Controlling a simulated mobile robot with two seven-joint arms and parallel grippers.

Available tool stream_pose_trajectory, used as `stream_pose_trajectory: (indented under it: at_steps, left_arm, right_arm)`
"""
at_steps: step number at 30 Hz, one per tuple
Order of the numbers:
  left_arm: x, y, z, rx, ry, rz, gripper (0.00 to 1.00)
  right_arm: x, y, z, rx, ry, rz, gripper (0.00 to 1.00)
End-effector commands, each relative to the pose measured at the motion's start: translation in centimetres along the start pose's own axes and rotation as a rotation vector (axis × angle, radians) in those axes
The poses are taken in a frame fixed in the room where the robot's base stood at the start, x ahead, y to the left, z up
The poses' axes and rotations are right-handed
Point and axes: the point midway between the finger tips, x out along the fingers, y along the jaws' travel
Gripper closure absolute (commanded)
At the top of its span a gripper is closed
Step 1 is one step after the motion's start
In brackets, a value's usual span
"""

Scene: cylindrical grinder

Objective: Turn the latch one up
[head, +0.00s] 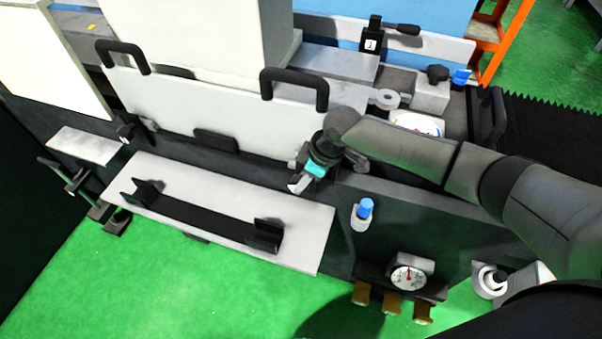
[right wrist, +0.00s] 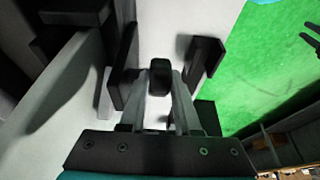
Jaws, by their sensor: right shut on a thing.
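My right gripper (head: 299,184) is at the lower right corner of the white cover (head: 215,108) in the head view. In the right wrist view its two grey fingers stand on either side of a small dark latch handle (right wrist: 160,80), shut on it. In the head view this latch is mostly hidden by my gripper and wrist. Another dark latch (head: 128,131) sits at the cover's lower left corner, with nothing touching it. My left gripper is not in view.
The cover has two black handles (head: 296,77) on top. Below it, a light shelf (head: 300,240) carries a black cradle (head: 205,213). A blue-topped knob (head: 365,208) and a dial gauge (head: 408,278) are to the right. The green floor in front is partly clear.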

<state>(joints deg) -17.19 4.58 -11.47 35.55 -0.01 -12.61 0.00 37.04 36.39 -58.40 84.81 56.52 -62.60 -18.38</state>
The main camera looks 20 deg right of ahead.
Motion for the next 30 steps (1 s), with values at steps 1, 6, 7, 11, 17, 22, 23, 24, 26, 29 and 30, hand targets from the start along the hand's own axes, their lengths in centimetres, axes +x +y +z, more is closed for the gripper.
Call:
stream_pose_trajectory:
  at_steps: [1, 6, 7, 11, 17, 22, 23, 24, 26, 29, 30]
  left_arm:
    - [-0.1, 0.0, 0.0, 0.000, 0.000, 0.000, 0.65]
    - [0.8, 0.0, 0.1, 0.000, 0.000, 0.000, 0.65]
    - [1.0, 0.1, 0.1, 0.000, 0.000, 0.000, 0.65]
    - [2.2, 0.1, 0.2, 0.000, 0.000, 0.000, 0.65]
    - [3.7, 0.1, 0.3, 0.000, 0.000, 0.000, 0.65]
    - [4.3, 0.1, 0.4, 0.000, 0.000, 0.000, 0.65]
    - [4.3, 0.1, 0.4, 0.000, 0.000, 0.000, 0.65]
    - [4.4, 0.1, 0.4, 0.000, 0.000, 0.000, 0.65]
    - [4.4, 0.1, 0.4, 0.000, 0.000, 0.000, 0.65]
    - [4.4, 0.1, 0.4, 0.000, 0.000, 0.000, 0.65]
    - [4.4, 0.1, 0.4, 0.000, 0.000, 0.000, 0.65]
  right_arm:
    - [-0.1, 0.0, 0.2, 0.005, 0.040, -0.002, 1.00]
    - [0.2, 0.0, 0.5, 0.003, 0.180, 0.000, 1.00]
    - [0.3, 0.0, 0.5, 0.003, 0.202, 0.001, 1.00]
    - [0.4, 0.1, 0.6, 0.002, 0.289, 0.002, 1.00]
    - [0.4, 0.1, 0.7, 0.000, 0.383, 0.003, 1.00]
    - [0.2, 0.1, 0.7, 0.000, 0.426, 0.002, 1.00]
    - [0.2, 0.1, 0.6, 0.000, 0.430, 0.002, 1.00]
    - [0.2, 0.1, 0.6, 0.000, 0.435, 0.002, 1.00]
    - [0.1, 0.1, 0.6, -0.001, 0.440, 0.003, 1.00]
    - [0.1, 0.1, 0.6, -0.002, 0.442, 0.003, 1.00]
    - [0.1, 0.1, 0.6, -0.002, 0.442, 0.003, 1.00]
